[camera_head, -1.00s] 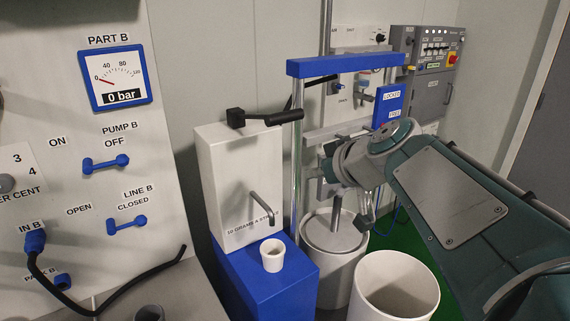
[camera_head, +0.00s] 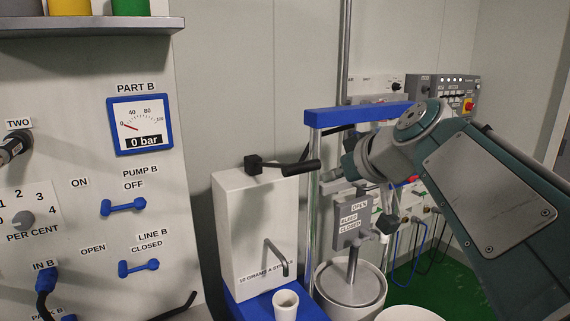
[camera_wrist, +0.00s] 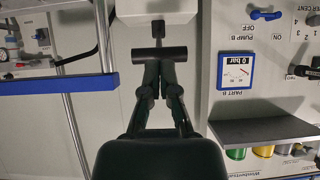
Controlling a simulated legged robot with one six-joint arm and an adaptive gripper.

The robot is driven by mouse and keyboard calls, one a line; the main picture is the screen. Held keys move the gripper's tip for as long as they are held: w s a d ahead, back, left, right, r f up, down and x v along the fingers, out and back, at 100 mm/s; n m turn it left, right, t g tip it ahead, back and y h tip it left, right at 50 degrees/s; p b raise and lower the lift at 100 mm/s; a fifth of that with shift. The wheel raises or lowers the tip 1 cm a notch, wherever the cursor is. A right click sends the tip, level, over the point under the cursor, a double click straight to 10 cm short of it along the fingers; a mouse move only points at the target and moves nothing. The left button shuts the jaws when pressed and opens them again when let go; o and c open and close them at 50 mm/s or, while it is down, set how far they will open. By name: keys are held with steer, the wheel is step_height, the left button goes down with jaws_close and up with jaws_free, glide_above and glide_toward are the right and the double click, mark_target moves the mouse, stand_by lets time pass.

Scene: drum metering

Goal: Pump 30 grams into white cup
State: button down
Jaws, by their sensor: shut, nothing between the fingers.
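The white pump box (camera_head: 245,235), labelled "10 GRAMS A STROKE", has a bent spout (camera_head: 278,258) on its front. A black lever (camera_head: 290,168) sticks out from its top and is about level. The white cup (camera_head: 286,308) stands on the blue base (camera_head: 238,310) below the spout; its inside is too small to read. In the wrist view, which is upside down, my gripper (camera_wrist: 160,66) is shut and empty, with its fingertips close to the lever's crossbar (camera_wrist: 160,54). I cannot tell whether they touch. In the head view the fingers are mostly hidden by my wrist.
A blue-topped metal frame (camera_head: 365,115) stands right beside the pump box. A lidded drum (camera_head: 350,288) is below my wrist. The part B panel (camera_head: 70,200) with its gauge and blue handles is at left, under a shelf (camera_head: 90,26).

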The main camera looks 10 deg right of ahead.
step_height(320, 180, up, 11)
steer(key=s, duration=0.1)
steer(key=shift+f, duration=0.2)
steer(key=s+d+f+x, duration=0.1)
steer(key=f+x, duration=0.1)
steer(key=x, duration=1)
steer(key=shift+f, duration=0.5)
steer(key=shift+a+f, duration=0.1)
steer(key=shift+a, duration=0.05)
